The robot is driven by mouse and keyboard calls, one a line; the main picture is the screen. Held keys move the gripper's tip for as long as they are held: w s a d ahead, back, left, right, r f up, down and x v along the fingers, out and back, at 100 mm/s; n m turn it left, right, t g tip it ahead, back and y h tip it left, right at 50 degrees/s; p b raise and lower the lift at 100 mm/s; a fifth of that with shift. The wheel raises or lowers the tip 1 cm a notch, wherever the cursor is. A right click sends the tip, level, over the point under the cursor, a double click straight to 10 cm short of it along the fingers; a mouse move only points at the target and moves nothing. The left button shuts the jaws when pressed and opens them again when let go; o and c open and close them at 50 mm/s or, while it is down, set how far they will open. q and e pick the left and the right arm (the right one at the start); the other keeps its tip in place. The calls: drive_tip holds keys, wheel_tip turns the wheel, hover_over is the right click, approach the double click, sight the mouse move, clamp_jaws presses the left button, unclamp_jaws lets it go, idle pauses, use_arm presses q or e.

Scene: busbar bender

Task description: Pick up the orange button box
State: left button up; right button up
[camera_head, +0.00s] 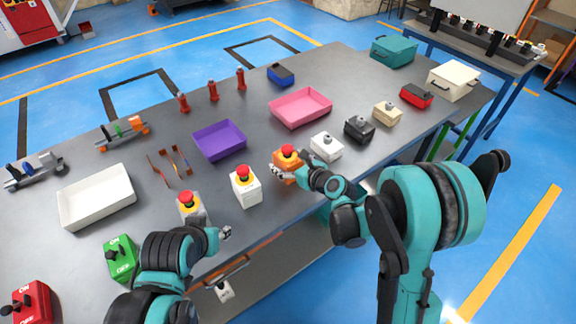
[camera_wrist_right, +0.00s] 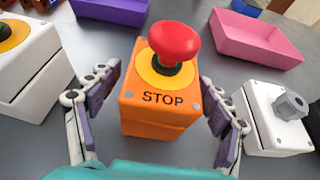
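The orange button box (camera_head: 286,168) stands on the grey table, with a red mushroom button on a yellow ring on top. In the right wrist view the orange button box (camera_wrist_right: 155,110) shows its STOP label. My right gripper (camera_wrist_right: 160,115) is open, with one finger on each side of the box and visible gaps between. In the head view my right gripper (camera_head: 291,170) partly hides the box's near side. My left gripper (camera_head: 225,233) is near the table's front edge, too small to tell its opening.
A white button box (camera_head: 246,188) stands left of the orange one, and a white box with a grey knob (camera_head: 326,147) stands close on its right. A purple tray (camera_head: 219,141) and a pink tray (camera_head: 300,108) lie behind. A grey button box (camera_head: 192,208) is near my left arm.

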sight(288, 152)
drive_tip(key=c, duration=1.1)
drive_tip(key=shift+r+p, duration=0.4)
drive_tip(key=shift+r, duration=0.25)
wheel_tip(288, 152, up, 3)
drive_tip(key=shift+f+p, duration=0.1)
drive_tip(key=shift+p, duration=0.65)
drive_tip(key=shift+w+d+r+p, duration=0.2)
drive_tip(key=shift+d+r+p, duration=0.4)
drive_tip(key=shift+d+r, duration=0.95)
drive_tip(key=shift+w+d+r+p, duration=0.15)
drive_tip(key=shift+d+r+p, duration=0.55)
drive_tip(key=shift+d, duration=1.6)
drive_tip(key=shift+w+d+r+p, duration=0.2)
drive_tip(key=shift+d+r+p, duration=0.35)
drive_tip(key=shift+d+r, duration=1)
drive_tip(key=shift+d+f, duration=0.35)
drive_tip(key=shift+d, duration=0.15)
